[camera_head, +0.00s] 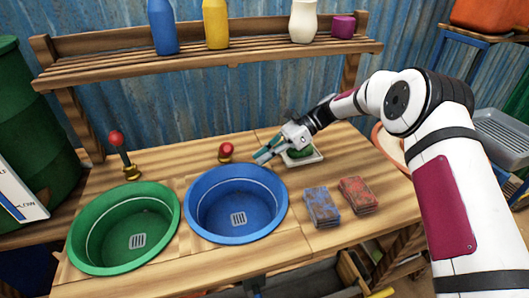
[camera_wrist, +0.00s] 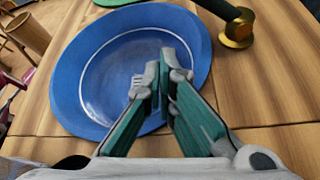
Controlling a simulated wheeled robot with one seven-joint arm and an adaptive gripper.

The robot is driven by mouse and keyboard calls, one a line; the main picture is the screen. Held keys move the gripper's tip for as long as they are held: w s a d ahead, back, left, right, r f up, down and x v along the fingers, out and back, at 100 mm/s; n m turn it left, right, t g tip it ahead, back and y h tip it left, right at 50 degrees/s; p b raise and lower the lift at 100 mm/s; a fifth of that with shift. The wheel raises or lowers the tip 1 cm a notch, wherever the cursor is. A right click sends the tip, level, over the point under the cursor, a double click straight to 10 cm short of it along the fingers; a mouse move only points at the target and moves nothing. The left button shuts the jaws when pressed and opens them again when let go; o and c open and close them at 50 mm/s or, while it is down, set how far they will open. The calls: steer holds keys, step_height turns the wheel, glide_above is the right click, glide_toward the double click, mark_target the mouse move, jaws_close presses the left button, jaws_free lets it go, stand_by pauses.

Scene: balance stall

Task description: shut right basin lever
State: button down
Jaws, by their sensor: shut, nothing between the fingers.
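The right basin (camera_head: 237,231) is blue with a drain grate; in the wrist view its rim (camera_wrist: 75,60) lies beyond my fingers. Its lever (camera_head: 226,151), with a red knob and brass base, stands behind the basin and appears tipped toward it. In the wrist view the lever's brass base (camera_wrist: 237,32) and dark green stick show at upper right, with the knob out of frame. My gripper (camera_head: 260,159) is shut and empty, near the basin's back right rim, to the right of the lever and apart from it; it also shows in the wrist view (camera_wrist: 168,68).
A green basin (camera_head: 75,243) stands left, with its upright red-knobbed lever (camera_head: 118,150) behind. A dish (camera_head: 316,159) with a green item is under my wrist. Blue (camera_head: 321,207) and red (camera_head: 358,195) blocks lie front right. A shelf (camera_head: 130,71) with bottles hangs behind.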

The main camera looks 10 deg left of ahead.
mark_target(225, 150)
steer(key=s+a, duration=0.3)
steer(key=a, duration=0.2)
steer(key=shift+s+a+r+p, duration=0.2)
steer(key=shift+a+r+p, duration=0.15)
steer(key=shift+r+p, duration=0.05)
steer(key=shift+r, duration=0.15)
steer(key=shift+a+r, duration=0.1)
steer(key=shift+r, duration=0.1)
